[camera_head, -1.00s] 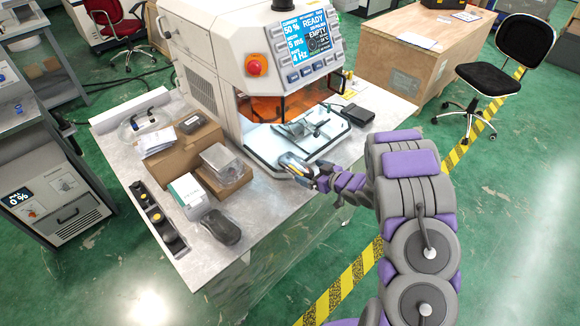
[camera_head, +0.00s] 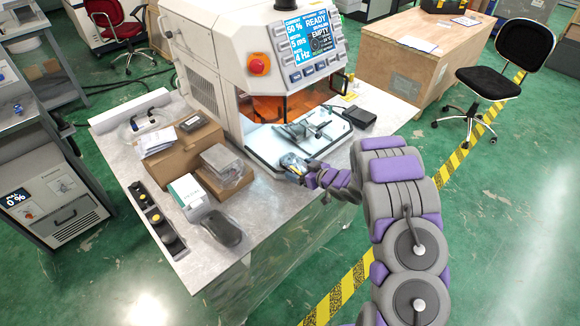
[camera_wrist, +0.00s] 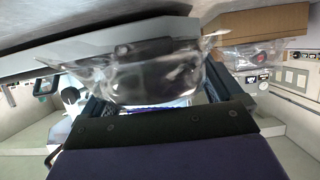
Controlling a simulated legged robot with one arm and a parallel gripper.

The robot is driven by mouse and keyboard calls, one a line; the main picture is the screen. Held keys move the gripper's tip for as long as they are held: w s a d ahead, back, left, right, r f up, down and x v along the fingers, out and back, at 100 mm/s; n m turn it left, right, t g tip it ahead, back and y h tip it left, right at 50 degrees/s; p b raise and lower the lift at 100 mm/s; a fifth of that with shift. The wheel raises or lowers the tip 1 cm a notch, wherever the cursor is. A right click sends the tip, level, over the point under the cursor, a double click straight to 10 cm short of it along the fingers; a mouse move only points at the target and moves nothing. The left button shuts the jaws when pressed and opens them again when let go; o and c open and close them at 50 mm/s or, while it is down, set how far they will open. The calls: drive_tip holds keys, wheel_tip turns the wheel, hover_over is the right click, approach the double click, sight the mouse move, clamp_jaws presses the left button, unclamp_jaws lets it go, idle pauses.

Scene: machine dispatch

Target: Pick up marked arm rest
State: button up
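My gripper (camera_head: 293,165) is at the front edge of the machine's work tray (camera_head: 262,150), low over the table. In the wrist view its two dark fingers (camera_wrist: 160,100) stand well apart. A clear plastic bag (camera_wrist: 155,72) with a dark part inside lies across the space between them. I cannot tell whether the fingers press on it. No marking shows on any arm rest, and I cannot tell if the bagged part is one.
The machine (camera_head: 225,60) shows "READY" and "EMPTY". Cardboard boxes (camera_head: 180,155), a bagged item (camera_head: 222,160), a white box (camera_head: 187,195) and a dark mouse-shaped thing (camera_head: 222,228) crowd the table's left. A black box (camera_head: 360,117) stands right of the tray. The table's front right is clear.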

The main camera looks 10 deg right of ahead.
drive_tip(key=shift+d, duration=0.5)
drive_tip(key=c, duration=0.4)
drive_tip(key=shift+a, duration=0.25)
drive_tip(key=c, duration=0.4)
drive_tip(key=shift+r, duration=0.1)
drive_tip(key=shift+c, duration=0.2)
